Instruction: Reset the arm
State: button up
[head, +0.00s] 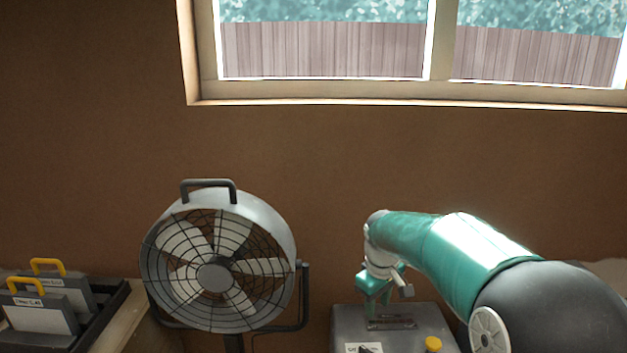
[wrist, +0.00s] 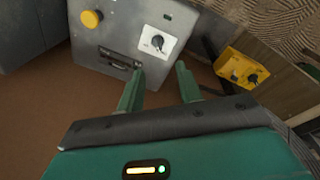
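My gripper (head: 377,296) hangs from the end of my green arm, just above or in front of a grey box at the bottom of the head view. The wrist view shows the box (wrist: 205,62) with the yellow knob (wrist: 91,19), a black dial (wrist: 157,42) on a white plate and a dark handle. I cannot tell whether the fingertips touch the box.
A large round fan (head: 213,277) stands left of the grey box. Grey cases with yellow handles (head: 47,267) sit in a dark tray at the far left. A window (head: 320,95) is in the brown wall behind. A yellow unit (wrist: 233,68) is at right in the wrist view.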

jog(key=s+r+m+t, duration=0.1)
jog(key=s+r+m, duration=0.1)
jog(key=s+r, duration=0.45)
jog(key=s+r+m+t, duration=0.1)
jog(key=s+r+m, duration=0.15)
jog(key=s, duration=0.75)
jog(key=s+m+t, duration=0.2)
jog(key=s+m, duration=0.1)
jog(key=s, duration=0.9)
jog(key=shift+s+d+f+y, duration=0.25)
jog(key=shift+d+f+y, duration=0.05)
jog(key=shift+f, duration=0.15)
